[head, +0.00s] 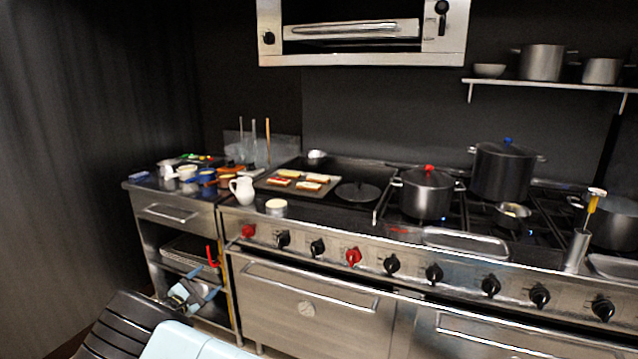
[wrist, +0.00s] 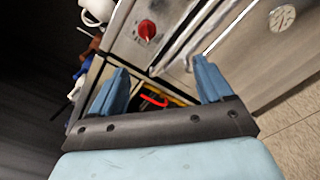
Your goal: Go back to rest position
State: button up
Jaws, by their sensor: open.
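My gripper (head: 190,292) is low at the left in the head view, in front of the steel cabinet (head: 172,212) and left of the oven door (head: 303,306). In the wrist view my gripper (wrist: 156,88) has its two blue fingers spread apart, with nothing between them. Beyond the fingers, the wrist view shows a red curved thing (wrist: 153,100) inside the cabinet's dark lower opening. It also shows in the head view (head: 211,257). I cannot tell how far the fingertips are from the cabinet.
A steel range with red and black knobs (head: 353,256) runs to the right. On top stand a white pitcher (head: 243,190), a tray of toast (head: 296,187) and lidded black pots (head: 427,197). Floor shows at right in the wrist view.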

jog(key=w+d+r+m+g+h, duration=0.1)
jog(key=w+d+r+m+g, duration=0.1)
jog(key=d+r, duration=0.3)
jog(key=w+d+r+m+g+h, duration=0.1)
jog(key=w+d+r+m+g, duration=0.15)
jog(key=d, duration=0.45)
jog(key=s+d+r+m+g+y, duration=0.1)
jog(key=d+r+m+g, duration=0.2)
jog(key=d+r, duration=0.5)
jog(key=s+d+r+m+g, duration=0.2)
jog(key=d+r+m, duration=0.15)
jog(key=d, duration=0.75)
jog(key=s+d+r+m+g+y, duration=0.1)
jog(key=d+r+m+g, duration=0.15)
jog(key=d+r, duration=0.55)
jog(key=s+d+r+m+g+y, duration=0.1)
jog(key=s+d+r+m+y, duration=0.1)
jog(key=s+d+r, duration=0.5)
jog(key=s+d+r+m+g+y, duration=0.1)
jog(key=s+d+r+m+y, duration=0.15)
jog(key=s+d, duration=0.8)
jog(key=s+d+m+t+y, duration=0.2)
jog(key=s+d+m+t, duration=0.1)
jog(key=s, duration=1.7)
jog(key=shift+s+r+m, duration=0.3)
jog(key=shift+m, duration=0.5)
jog(key=shift+y, duration=0.25)
jog(key=shift+c, duration=0.2)
